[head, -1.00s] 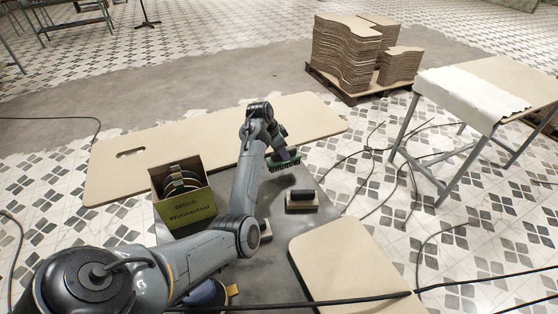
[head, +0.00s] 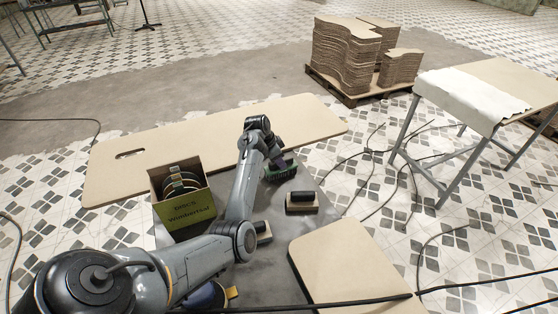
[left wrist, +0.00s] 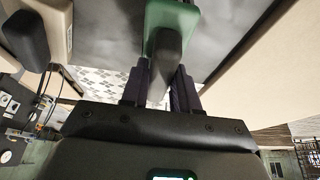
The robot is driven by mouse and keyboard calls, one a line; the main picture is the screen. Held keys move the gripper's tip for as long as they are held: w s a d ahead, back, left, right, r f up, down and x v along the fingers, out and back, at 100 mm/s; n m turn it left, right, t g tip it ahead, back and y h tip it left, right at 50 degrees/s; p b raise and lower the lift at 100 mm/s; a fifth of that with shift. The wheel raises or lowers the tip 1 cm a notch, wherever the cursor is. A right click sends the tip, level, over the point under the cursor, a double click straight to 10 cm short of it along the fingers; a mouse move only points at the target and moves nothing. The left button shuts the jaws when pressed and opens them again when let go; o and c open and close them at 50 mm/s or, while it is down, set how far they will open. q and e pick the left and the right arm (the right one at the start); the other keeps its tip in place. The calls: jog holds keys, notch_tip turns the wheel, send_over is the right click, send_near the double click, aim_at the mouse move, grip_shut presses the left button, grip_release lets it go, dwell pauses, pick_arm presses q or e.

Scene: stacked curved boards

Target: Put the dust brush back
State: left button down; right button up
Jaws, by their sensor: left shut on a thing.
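The dust brush (head: 281,173) has a green body and dark bristles. It is at the far right part of the grey table (head: 265,268), low over or on the surface; I cannot tell if it touches. My left gripper (head: 275,158) is shut on its dark handle from above. In the left wrist view the green brush (left wrist: 172,22) shows with its handle between the fingers of the left gripper (left wrist: 163,85). My right gripper is not in view.
A sanding block (head: 302,202) with a dark grip sits just right of the brush. A green box of discs (head: 185,212) stands at left. Tan boards lie behind (head: 115,185) and at front right (head: 350,265). Another block is partly hidden by my arm.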

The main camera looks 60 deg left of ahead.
pick_arm(q)
jog(key=c, duration=0.8)
grip_release()
jog(key=shift+f, duration=0.1)
jog(key=shift+c, duration=0.2)
jog(key=p+v, duration=0.1)
jog(key=v, duration=0.9)
jog(key=shift+r, duration=0.3)
jog(key=shift+v, duration=0.9)
jog(key=shift+r+p, duration=0.1)
jog(key=shift+p, duration=0.2)
